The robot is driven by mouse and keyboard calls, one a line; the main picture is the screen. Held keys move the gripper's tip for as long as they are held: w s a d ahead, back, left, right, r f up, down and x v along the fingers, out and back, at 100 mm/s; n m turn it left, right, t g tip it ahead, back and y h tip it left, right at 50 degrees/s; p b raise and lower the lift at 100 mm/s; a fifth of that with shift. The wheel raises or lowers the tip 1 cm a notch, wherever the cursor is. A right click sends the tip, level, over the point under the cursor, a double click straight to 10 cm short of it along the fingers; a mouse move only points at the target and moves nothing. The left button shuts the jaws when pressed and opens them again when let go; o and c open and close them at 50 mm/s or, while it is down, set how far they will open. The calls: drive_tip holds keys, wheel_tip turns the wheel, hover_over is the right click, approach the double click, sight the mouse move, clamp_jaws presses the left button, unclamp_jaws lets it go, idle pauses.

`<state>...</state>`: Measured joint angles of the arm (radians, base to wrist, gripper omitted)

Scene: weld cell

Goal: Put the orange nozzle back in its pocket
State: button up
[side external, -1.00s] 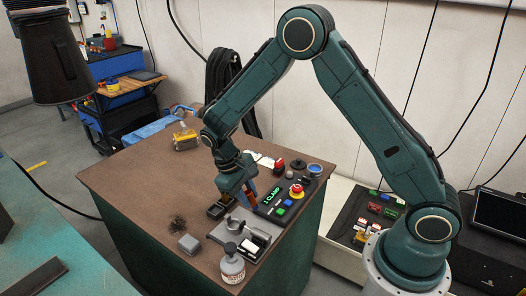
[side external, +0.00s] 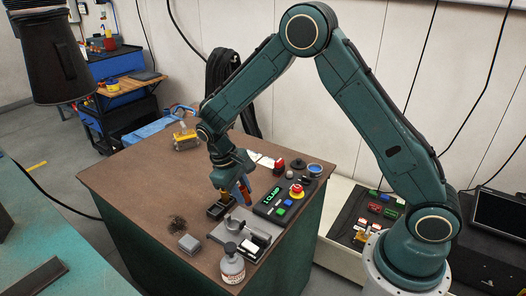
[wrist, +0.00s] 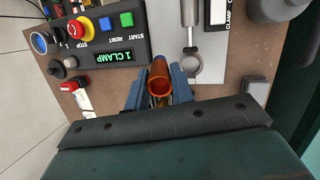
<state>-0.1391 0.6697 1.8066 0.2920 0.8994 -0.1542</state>
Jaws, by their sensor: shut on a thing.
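My gripper (wrist: 160,92) has its blue fingers closed around an orange nozzle (wrist: 159,76), whose round open end faces the wrist camera. In the side view my gripper (side external: 245,186) is above the bench, between a dark open box (side external: 218,210) and the black control panel (side external: 283,200). The nozzle is small and mostly covered by the fingers there. The nozzle appears apart from the box. I cannot make out a pocket for the nozzle in either view.
The bench's left part (side external: 135,180) is clear.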

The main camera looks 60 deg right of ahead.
drive_tip(key=w+a+r+n+t+y, duration=0.25)
drive_tip(key=w+r+n, duration=0.35)
drive_tip(key=w+r, duration=0.55)
wheel_tip(320, 180, down, 14)
drive_tip(key=s, duration=0.2)
drive_tip(key=shift+d, duration=0.4)
drive_tip(key=shift+f, duration=0.15)
drive_tip(key=shift+f, duration=2.1)
drive_tip(key=shift+f, duration=0.15)
drive_tip(key=o, duration=1)
